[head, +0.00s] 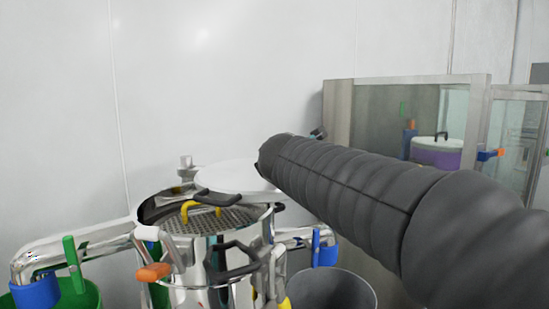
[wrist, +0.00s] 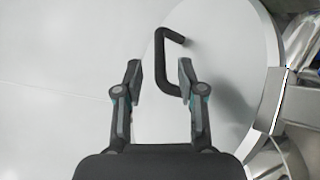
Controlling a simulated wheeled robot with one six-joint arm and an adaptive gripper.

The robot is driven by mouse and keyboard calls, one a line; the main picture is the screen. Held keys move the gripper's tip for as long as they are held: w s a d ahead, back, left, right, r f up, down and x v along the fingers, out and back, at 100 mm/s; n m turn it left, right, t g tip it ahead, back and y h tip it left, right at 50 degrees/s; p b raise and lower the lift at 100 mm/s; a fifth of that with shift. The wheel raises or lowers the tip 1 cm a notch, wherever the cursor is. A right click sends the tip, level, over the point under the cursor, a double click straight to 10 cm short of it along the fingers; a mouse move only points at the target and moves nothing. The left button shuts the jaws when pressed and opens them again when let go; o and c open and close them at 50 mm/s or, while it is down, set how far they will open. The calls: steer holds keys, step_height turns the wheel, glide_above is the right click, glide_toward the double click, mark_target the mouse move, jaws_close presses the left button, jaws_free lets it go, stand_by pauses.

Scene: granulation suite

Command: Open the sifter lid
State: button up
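The steel sifter (head: 190,248) stands at lower left in the head view. Its perforated screen (head: 228,220) with a yellow handle (head: 200,208) is exposed. A pale round lid (head: 240,178) shows behind and above the screen, partly hidden by my arm. In the wrist view, the lid (wrist: 225,100) fills the middle and carries a black bent handle (wrist: 161,65). My gripper (wrist: 160,72) is open, and the handle appears between its fingertips, with a gap on each side. How far the fingers are from it in depth cannot be told. The head view does not show the fingers.
Clamps with white, orange and black grips ring the sifter. Steel pipes lead to a green bin (head: 85,297) at left and a grey bin (head: 335,290) at right. A glass-fronted cabinet (head: 335,110) stands at right behind my arm. The white wall (head: 230,70) is close behind.

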steer(key=v, duration=0.6)
steer(key=shift+s, duration=0.25)
